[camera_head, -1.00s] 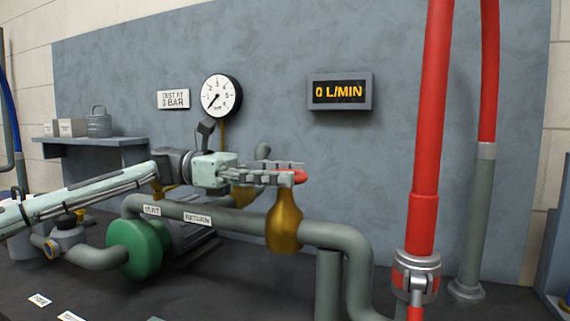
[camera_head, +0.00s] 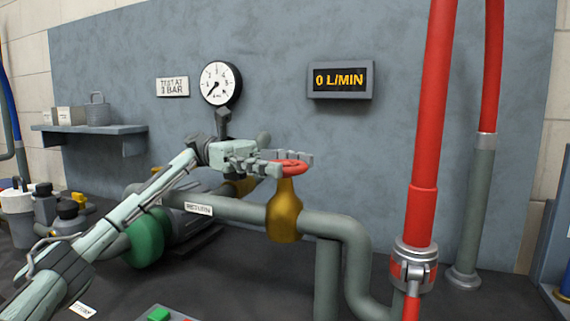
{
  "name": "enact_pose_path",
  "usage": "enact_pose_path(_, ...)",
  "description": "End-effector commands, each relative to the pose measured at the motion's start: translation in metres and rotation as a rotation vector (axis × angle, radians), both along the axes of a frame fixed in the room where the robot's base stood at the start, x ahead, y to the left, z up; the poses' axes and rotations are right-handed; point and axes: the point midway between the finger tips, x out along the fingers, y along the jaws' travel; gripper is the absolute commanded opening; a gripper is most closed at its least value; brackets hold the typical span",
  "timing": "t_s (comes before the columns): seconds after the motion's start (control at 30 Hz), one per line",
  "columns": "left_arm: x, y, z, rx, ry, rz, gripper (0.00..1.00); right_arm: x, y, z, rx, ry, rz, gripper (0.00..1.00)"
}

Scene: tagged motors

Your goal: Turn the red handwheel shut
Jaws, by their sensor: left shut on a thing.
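The red handwheel (camera_head: 291,168) sits on top of a brass valve body (camera_head: 284,212) in the grey pipe, at the middle of the head view. My left gripper (camera_head: 288,161) reaches in from the left, its fingers level and shut on the handwheel's rim. The fingers hide part of the wheel. The display (camera_head: 340,79) on the wall reads 0 L/MIN. The round gauge (camera_head: 219,84) has its needle toward the low end. My right gripper is out of the picture.
A grey pipe (camera_head: 345,232) bends down right of the valve. A thick red pipe (camera_head: 429,130) stands further right. A green motor part (camera_head: 144,243) lies behind my left arm. A shelf (camera_head: 95,134) holds boxes and a can at left.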

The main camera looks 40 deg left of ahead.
Motion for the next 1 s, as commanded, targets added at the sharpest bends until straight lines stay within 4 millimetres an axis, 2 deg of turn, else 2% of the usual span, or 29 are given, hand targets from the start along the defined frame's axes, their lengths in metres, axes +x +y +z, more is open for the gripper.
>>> enact_pose_path(0.17, 0.000, 0.000, 0.003, -0.005, -0.006, 0.004, 0.36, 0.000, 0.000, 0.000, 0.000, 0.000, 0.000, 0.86)
enact_pose_path(0.2, 0.000, 0.000, 0.003, -0.005, -0.007, 0.004, 0.67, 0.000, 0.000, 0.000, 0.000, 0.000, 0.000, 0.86)
enact_pose_path(0.37, 0.000, 0.000, 0.002, -0.004, -0.005, 0.003, 0.86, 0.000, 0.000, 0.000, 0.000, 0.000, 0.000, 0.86)
enact_pose_path(0.73, 0.000, 0.000, 0.005, -0.002, -0.004, 0.002, 0.86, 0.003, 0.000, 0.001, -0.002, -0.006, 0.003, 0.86)
enact_pose_path(0.87, 0.000, 0.000, 0.023, -0.003, -0.009, 0.001, 0.86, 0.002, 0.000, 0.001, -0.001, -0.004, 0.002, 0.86)
enact_pose_path(1.0, 0.000, 0.000, 0.051, -0.004, -0.011, 0.001, 0.86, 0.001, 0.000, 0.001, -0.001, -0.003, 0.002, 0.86)
